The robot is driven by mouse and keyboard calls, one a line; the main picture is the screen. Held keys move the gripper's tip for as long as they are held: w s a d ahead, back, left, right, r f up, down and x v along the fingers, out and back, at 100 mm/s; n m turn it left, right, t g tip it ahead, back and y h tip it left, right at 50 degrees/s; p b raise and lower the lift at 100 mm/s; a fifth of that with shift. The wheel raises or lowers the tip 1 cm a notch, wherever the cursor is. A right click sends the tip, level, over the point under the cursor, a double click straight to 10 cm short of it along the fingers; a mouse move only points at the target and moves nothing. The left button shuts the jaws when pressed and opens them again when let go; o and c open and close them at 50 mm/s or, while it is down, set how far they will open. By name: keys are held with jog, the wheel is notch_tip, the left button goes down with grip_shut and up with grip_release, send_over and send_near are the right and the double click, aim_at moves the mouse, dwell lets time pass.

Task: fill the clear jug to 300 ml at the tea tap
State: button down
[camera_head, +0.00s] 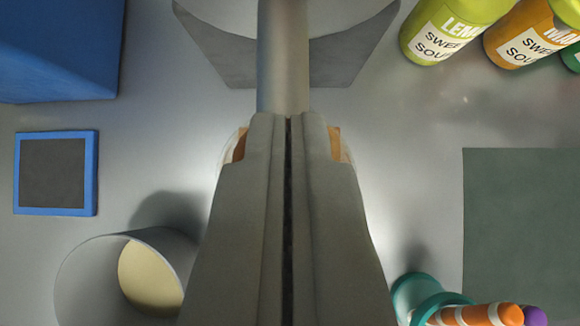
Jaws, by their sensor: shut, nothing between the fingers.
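My gripper (288,122) is in the middle of the view, its two grey fingers shut together with nothing between them. A grey metal tube (283,60), perhaps part of the tea tap, runs from the top edge down to the fingertips. I cannot tell whether the fingertips touch it. Behind the fingers, clear curved edges with brown-orange patches show on both sides, probably the clear jug (239,147) with tea in it. Most of it is hidden by my fingers, so its level and marks cannot be read.
A dark plate (350,55) is behind the tube. Green (440,30) and orange (525,35) bottles stand top right. A blue box (60,50), blue-framed pad (55,172) and grey cup (95,275) are left. A teal holder (415,290) and dark green mat (520,220) are right.

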jog(key=shift+f, duration=0.55)
jog(key=shift+r, duration=0.5)
notch_tip(320, 180, up, 4)
jog(key=shift+s+r, duration=0.1)
jog(key=shift+r, duration=0.1)
jog(key=v, duration=0.9)
jog(key=shift+a+r, duration=0.2)
jog(key=shift+s+a+r+h, duration=0.2)
jog(key=shift+a+r, duration=0.1)
jog(key=shift+a, duration=0.35)
jog(key=shift+s+a+r+h, duration=0.2)
jog(key=shift+a+r, duration=0.1)
jog(key=shift+a, duration=0.4)
jog(key=shift+w, duration=0.1)
